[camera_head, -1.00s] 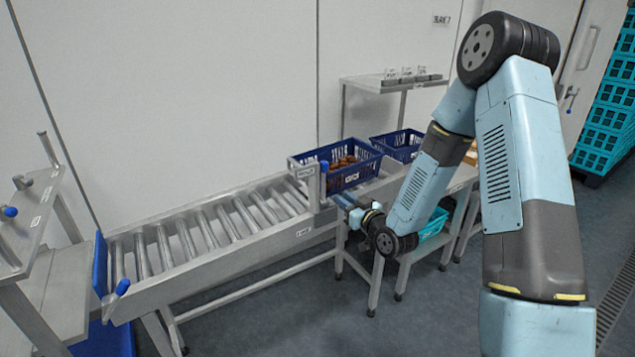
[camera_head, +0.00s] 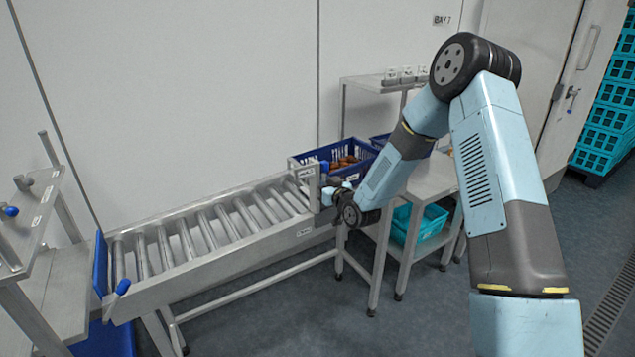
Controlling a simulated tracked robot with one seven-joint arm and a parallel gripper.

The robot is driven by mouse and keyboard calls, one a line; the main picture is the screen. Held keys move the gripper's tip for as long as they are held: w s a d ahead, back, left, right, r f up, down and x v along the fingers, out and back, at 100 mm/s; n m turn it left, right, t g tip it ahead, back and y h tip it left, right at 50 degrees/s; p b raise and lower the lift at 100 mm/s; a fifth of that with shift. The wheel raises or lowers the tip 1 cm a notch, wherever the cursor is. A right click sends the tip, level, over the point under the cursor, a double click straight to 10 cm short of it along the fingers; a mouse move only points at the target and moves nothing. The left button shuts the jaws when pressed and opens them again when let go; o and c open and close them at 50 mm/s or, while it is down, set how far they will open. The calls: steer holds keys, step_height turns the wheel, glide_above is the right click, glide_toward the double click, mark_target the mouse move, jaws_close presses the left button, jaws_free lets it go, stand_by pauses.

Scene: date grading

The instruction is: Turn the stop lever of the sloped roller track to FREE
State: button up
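The sloped roller track (camera_head: 245,238) runs down from the right to the lower left. At its upper end, a metal upright carries a small blue knob (camera_head: 325,166) beside a blue crate (camera_head: 357,178) of brown dates. My gripper (camera_head: 328,195) is at the track's upper end, close to the upright and just below the blue knob. Its fingers are too small and partly hidden to tell whether they touch.
A metal side table (camera_head: 425,185) stands right of the track, with a teal crate (camera_head: 425,222) on its lower shelf. A metal stand (camera_head: 35,240) with levers is at the far left. A raised shelf (camera_head: 375,84) stands behind. Floor in front of the track is clear.

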steer(key=shift+w+a, duration=0.1)
steer(key=shift+w, duration=0.05)
jaws_close()
stand_by(0.4)
